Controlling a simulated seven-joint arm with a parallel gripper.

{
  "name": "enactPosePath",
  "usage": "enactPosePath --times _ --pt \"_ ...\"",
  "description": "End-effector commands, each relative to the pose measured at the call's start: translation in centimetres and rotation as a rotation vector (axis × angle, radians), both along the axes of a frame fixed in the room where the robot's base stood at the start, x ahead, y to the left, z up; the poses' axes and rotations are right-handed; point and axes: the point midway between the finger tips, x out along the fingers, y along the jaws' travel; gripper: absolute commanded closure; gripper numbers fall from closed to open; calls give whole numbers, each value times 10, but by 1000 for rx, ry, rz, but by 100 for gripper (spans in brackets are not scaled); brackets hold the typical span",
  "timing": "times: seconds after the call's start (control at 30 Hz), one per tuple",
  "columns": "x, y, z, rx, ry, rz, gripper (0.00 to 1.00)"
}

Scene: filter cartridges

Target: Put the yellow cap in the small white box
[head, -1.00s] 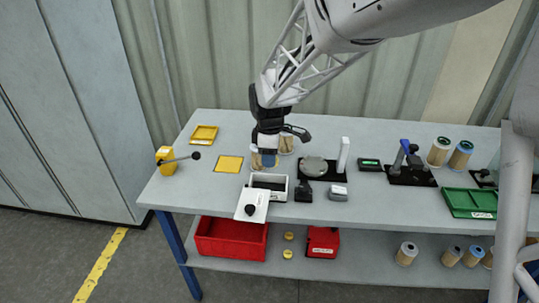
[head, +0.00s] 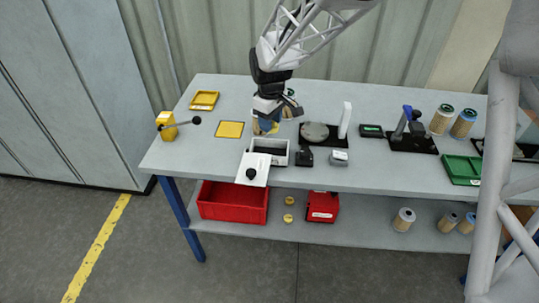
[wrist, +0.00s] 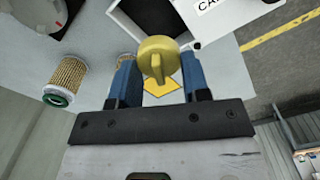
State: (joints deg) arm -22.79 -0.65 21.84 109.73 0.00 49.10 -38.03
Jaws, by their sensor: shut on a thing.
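My gripper (wrist: 157,68) is shut on a yellow cap (wrist: 158,56), held between its blue fingers with the cap's raised ridge showing. In the head view my gripper (head: 267,126) is just behind the small white box (head: 285,159), near the back part of the bench; the cap is mostly hidden there.
Filter cartridges (wrist: 67,78) stand near my gripper. A yellow square (head: 230,129) and lever unit (head: 167,126) are left. Two yellow caps (head: 289,200) lie on the lower shelf beside a red bin (head: 233,208).

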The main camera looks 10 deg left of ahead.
Motion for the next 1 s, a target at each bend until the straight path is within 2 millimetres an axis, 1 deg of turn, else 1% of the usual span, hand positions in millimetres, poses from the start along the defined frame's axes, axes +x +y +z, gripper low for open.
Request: enactPosePath --times 0.7,0.9,1.0 --pt "13 3 -17 0 0 -799 79" --pt "16 4 -21 -1 0 -968 79" --pt "17 4 -22 0 0 -1019 79"
